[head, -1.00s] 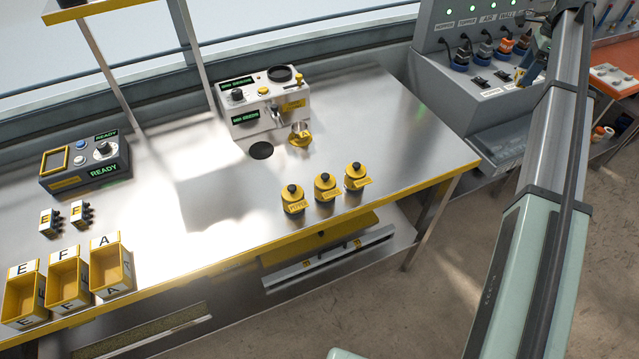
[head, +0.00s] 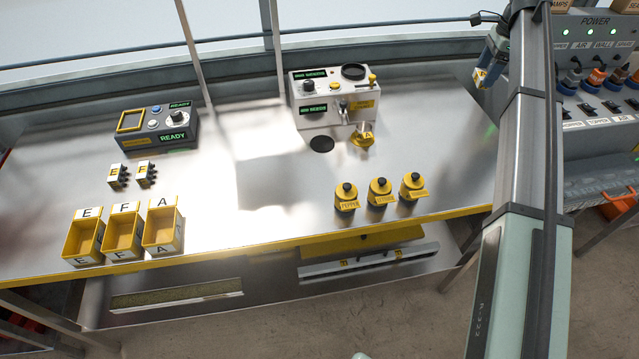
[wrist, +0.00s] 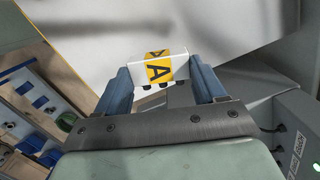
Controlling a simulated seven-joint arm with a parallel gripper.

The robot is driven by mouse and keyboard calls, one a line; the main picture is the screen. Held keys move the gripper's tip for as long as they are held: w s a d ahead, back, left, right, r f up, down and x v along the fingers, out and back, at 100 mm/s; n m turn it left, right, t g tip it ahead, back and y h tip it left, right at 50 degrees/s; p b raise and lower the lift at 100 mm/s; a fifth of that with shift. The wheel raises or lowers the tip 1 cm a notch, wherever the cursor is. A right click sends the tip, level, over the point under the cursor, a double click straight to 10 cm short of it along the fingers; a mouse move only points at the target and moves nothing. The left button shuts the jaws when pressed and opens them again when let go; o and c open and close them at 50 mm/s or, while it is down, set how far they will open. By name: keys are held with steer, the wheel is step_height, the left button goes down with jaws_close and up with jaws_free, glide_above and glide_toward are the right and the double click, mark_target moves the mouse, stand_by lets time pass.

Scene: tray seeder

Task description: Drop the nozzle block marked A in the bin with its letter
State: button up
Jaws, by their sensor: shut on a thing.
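My gripper (wrist: 160,80) is shut on the nozzle block marked A (wrist: 152,69), a white block with a yellow label and dark nozzles, held between its two blue fingers. In the head view my gripper (head: 489,68) is raised at the upper right with the block (head: 480,77) at its tip, away from the bins. The yellow bin A (head: 178,233) stands at the front left of the bench, the right one of three. Bin F (head: 122,209) is in the middle and bin E (head: 87,213) at the left. All three look empty inside.
Blocks E (head: 117,174) and F (head: 147,173) stand behind the bins, before a control box (head: 156,130). Three yellow-topped jars (head: 380,192) stand near the front edge. Bare bench lies between.

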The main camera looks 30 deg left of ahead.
steer(key=s+a+n, duration=0.2)
steer(key=s+a, duration=0.5)
steer(key=a, duration=0.5)
steer(key=s+a+n, duration=0.2)
steer(key=s+a, duration=0.5)
steer(key=a, duration=0.5)
steer(key=s+a+f+n, duration=0.1)
steer(key=s+a+n, duration=0.2)
steer(key=s+a, duration=1.5)
steer(key=s+a+f+n+h, duration=0.1)
steer(key=s+n, duration=0.2)
steer(key=s, duration=1.9)
steer(key=s+a+f+n, duration=0.1)
steer(key=s+a+n, duration=0.1)
steer(key=s, duration=2)
steer(key=shift+g, duration=0.4)
steer(key=shift+s+d+f, duration=0.1)
steer(key=shift+f, duration=1.3)
steer(key=shift+s+f, duration=0.1)
steer(key=shift+f, duration=1.25)
steer(key=o, duration=1.3)
